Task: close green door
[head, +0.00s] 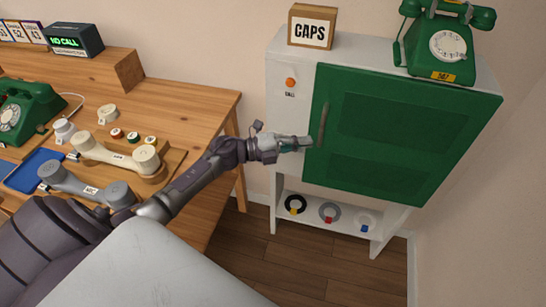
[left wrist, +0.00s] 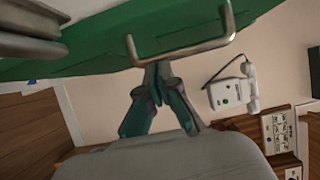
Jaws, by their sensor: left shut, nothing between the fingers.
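The green door (head: 405,130) is on the front of a white cabinet (head: 292,165). It looks flush or nearly flush with the cabinet; I cannot tell whether a small gap remains. Its upright metal handle (head: 323,124) is near the door's left edge. My left gripper (head: 308,142) is shut and empty, at the lower end of the handle. In the left wrist view, the fingertips (left wrist: 158,68) meet just beside the handle (left wrist: 185,56), with the green door (left wrist: 95,45) behind; contact is unclear. My right gripper is out of view.
A green dial phone (head: 445,42) and a CAPS box (head: 312,27) stand on the cabinet. Rings (head: 329,212) lie on its lower shelf. A wooden desk (head: 205,98) with handsets is at left. A white wall phone (left wrist: 230,93) shows in the wrist view.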

